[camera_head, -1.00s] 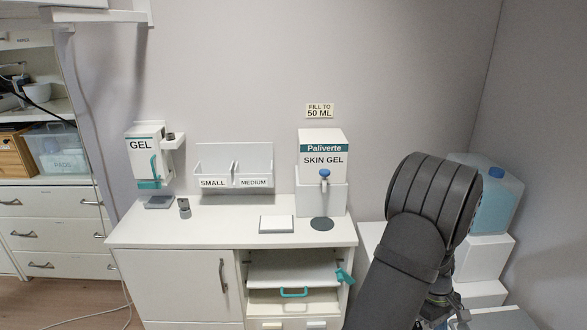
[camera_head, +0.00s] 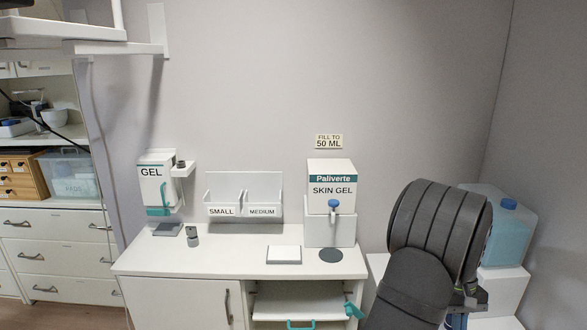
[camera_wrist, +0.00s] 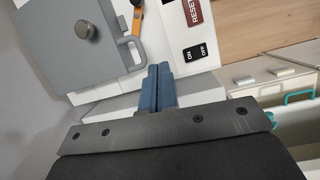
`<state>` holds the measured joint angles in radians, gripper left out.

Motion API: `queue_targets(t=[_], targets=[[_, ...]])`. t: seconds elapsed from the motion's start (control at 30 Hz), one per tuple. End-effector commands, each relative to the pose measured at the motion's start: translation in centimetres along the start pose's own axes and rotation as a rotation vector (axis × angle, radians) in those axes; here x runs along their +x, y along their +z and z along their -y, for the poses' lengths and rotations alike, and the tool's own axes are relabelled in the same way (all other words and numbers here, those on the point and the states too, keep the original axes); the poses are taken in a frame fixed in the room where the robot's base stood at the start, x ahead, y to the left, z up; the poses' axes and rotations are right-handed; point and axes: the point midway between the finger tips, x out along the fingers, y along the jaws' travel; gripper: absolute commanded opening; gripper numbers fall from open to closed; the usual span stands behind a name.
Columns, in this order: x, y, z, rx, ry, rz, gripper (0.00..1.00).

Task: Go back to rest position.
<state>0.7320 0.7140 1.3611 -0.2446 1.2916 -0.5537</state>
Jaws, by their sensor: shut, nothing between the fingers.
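My gripper (camera_wrist: 158,88) shows in the wrist view with its two blue fingers pressed together and nothing between them. Its tips point toward a grey panel (camera_wrist: 90,45) with a dark knob and a white unit with a red RESET label (camera_wrist: 193,12) and an ON/OFF switch (camera_wrist: 195,52). I cannot tell whether the fingertips touch anything.
A white cabinet (camera_head: 220,262) stands against the wall, bearing a skin gel dispenser (camera_head: 332,190). A gel dispenser (camera_head: 157,183) and a SMALL/MEDIUM holder (camera_head: 243,195) are above it. A blue container (camera_head: 512,228) on white boxes is close behind my arm. The upper middle is clear.

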Motion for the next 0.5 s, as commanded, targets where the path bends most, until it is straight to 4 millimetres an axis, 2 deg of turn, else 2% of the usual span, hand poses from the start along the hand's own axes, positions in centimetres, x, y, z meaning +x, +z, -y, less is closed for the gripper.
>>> queue_targets(t=[0.5], targets=[[-1.2,4.1,-1.9,0.553,-0.074,-0.099,0.00]])
